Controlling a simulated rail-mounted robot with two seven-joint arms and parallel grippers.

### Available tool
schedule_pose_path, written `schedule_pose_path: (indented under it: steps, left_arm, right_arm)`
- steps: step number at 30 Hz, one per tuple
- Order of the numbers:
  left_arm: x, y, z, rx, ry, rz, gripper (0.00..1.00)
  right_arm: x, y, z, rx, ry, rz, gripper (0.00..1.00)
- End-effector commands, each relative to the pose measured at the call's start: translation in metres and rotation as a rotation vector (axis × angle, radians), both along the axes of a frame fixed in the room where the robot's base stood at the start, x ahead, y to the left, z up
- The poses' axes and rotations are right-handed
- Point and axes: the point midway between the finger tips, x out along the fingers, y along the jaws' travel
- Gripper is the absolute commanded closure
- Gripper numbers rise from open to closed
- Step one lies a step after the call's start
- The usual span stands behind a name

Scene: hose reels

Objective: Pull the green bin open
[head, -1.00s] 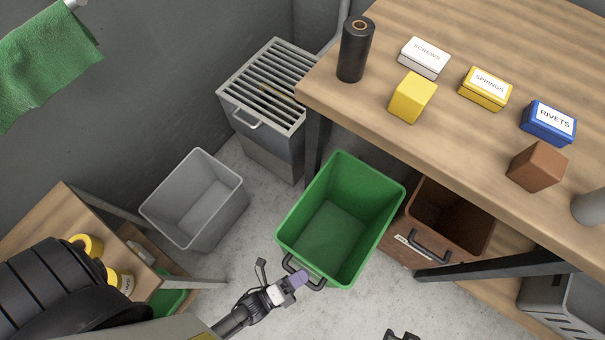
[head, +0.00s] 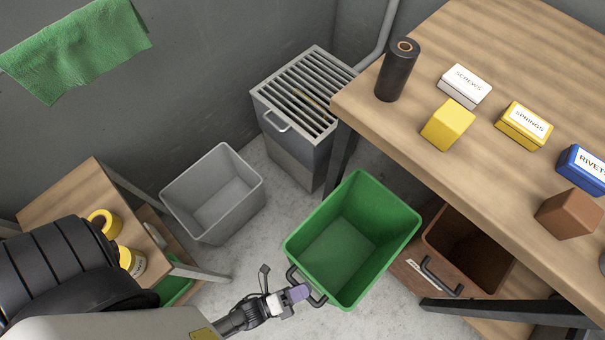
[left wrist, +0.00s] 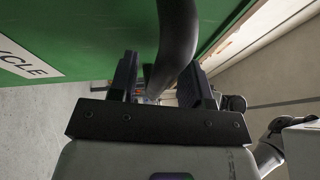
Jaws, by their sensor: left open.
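The green bin (head: 352,243) stands out from under the workbench, open at the top and empty inside. Its dark curved handle (head: 306,288) is on the front face. My left gripper (head: 298,292) is at that handle. In the left wrist view the handle (left wrist: 177,45) passes between the two fingers of my left gripper (left wrist: 160,80), which are open around it. The green front wall (left wrist: 80,35) with part of a white label (left wrist: 25,62) is close ahead. My right gripper does not show in the current frames.
A brown bin (head: 470,250) sits under the workbench (head: 480,165), right of the green bin. A grey open bin (head: 212,195) and a grated metal cabinet (head: 297,120) stand on the left. A small shelf (head: 70,205) is at lower left. Bare floor lies between them.

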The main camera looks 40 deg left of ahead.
Motion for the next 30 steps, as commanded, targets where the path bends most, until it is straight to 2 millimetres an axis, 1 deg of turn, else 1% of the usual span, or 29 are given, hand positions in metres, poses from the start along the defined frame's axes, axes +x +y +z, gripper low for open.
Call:
schedule_pose_path:
  steps: [5,8,11,21,25,30]
  left_arm:
    - [-0.002,0.001,-0.001,0.001,0.002,0.000,0.56]
    - [-0.010,0.005,-0.002,0.002,0.004,-0.001,0.56]
    - [-0.024,0.012,-0.004,0.002,0.005,-0.001,0.56]
    - [-0.084,0.040,-0.017,0.002,0.005,-0.001,0.56]
    - [-0.101,0.048,-0.020,0.001,0.003,-0.001,0.56]
    - [-0.116,0.055,-0.024,0.001,0.002,0.000,0.56]
  right_arm:
    - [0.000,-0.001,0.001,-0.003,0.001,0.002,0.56]
    - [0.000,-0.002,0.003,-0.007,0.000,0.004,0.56]
    - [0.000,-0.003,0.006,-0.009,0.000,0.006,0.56]
    - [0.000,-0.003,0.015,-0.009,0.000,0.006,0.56]
    - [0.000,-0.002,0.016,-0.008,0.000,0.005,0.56]
    - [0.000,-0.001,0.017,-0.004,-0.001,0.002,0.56]
